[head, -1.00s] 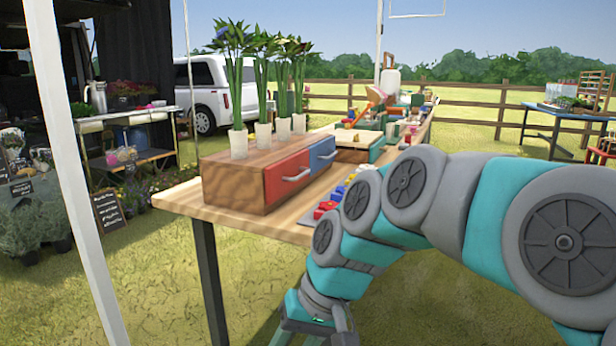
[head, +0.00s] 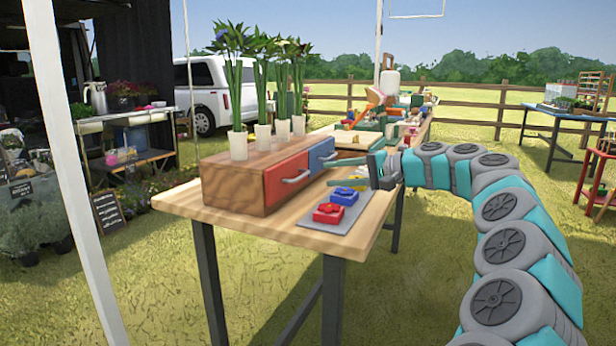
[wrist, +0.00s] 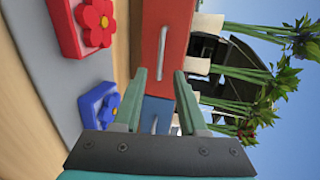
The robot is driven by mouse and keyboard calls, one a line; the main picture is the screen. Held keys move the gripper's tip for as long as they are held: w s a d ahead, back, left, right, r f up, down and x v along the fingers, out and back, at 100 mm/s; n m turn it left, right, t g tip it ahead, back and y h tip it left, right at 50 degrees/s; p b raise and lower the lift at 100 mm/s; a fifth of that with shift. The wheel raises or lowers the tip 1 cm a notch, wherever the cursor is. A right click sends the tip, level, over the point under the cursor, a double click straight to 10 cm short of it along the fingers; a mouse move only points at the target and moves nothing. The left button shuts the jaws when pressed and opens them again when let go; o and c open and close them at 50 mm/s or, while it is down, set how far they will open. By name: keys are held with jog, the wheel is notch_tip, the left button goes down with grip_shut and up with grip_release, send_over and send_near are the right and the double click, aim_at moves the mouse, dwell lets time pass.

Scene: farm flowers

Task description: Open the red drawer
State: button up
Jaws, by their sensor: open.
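The red drawer (head: 280,187) is the left of two drawers in a wooden box (head: 233,190) on the table, and it looks shut. Its silver handle (head: 297,179) runs across its front. In the wrist view the red drawer (wrist: 180,30) is at the top, with its handle (wrist: 163,50) upright in the picture. My gripper (head: 345,170) is in front of the box, nearer the blue drawer (head: 322,155), and apart from the red handle. In the wrist view my gripper's fingers (wrist: 160,75) are spread and empty, overlapping the blue drawer.
A grey mat (head: 325,225) in front of the box holds a red flower block (head: 328,213) and a blue flower block (head: 344,196). Potted flowers (head: 238,145) stand on the box. More items crowd the table farther back.

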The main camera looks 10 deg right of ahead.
aim_at(304, 176)
jog(key=shift+p+x, duration=0.3)
jog(key=shift+x, duration=3.6)
jog(key=shift+d, duration=0.1)
jog(key=shift+c, duration=0.4)
grip_shut()
